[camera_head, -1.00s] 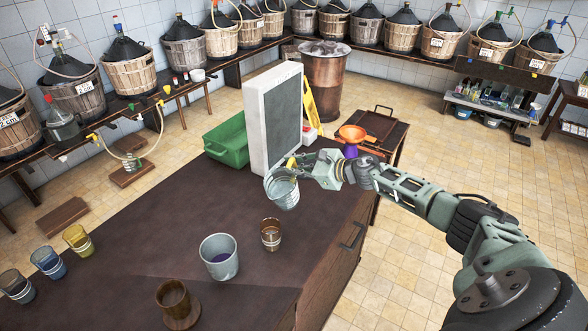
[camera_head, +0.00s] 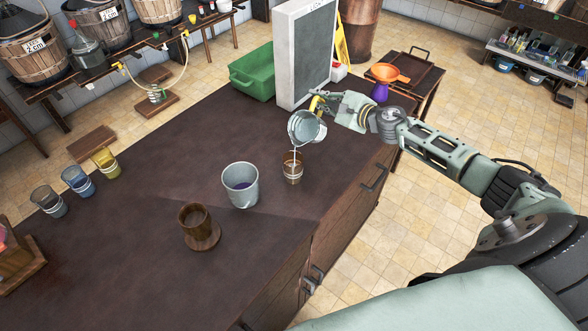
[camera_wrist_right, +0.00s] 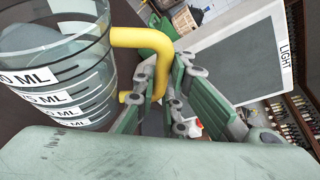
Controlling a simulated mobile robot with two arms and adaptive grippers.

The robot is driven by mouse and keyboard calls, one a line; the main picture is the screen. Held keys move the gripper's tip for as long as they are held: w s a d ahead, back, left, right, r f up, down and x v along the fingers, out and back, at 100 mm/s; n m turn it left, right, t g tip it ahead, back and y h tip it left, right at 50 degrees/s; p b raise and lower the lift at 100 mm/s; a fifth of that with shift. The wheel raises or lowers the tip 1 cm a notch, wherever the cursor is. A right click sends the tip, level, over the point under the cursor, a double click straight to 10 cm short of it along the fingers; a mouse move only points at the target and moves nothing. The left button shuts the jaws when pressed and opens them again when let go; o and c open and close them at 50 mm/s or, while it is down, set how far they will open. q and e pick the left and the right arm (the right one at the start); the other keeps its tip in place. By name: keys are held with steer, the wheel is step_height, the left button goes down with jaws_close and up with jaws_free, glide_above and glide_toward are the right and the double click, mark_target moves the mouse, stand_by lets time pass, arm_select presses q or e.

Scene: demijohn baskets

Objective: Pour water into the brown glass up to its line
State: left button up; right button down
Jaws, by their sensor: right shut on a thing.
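My right gripper (camera_head: 324,105) is shut on the yellow handle of a clear measuring jug (camera_head: 303,128). The jug is tilted above the brown glass (camera_head: 292,173), and a thin stream runs from its lip down into the glass. The glass stands upright on the dark table; the water level against its line is too small to tell. In the right wrist view, the jug (camera_wrist_right: 60,75) shows black ML marks on white bands, and its yellow handle (camera_wrist_right: 148,40) lies between the fingers. My left gripper is not in view.
Grey, blue and yellow glasses (camera_head: 105,164) stand at the table's left. A light panel (camera_head: 306,60) and green tub (camera_head: 252,75) stand behind.

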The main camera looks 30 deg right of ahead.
steer(key=shift+r, duration=0.2)
steer(key=shift+r, duration=0.15)
stand_by(0.3)
steer(key=shift+w+d+f+m+b, duration=0.2)
steer(key=shift+f+m+b, duration=0.1)
steer(key=shift+f+m, duration=0.2)
stand_by(1.4)
steer(key=r+p, duration=0.1)
steer(key=m+g+y+p, duration=0.1)
steer(key=p, duration=0.1)
steer(key=shift+w+d+r, duration=0.1)
steer(key=shift+d+r, duration=0.1)
steer(key=shift+r, duration=0.2)
steer(key=shift+m+g+y, duration=0.3)
steer(key=shift+m+g, duration=0.1)
steer(key=shift+m, duration=0.4)
steer(key=shift+f, duration=0.1)
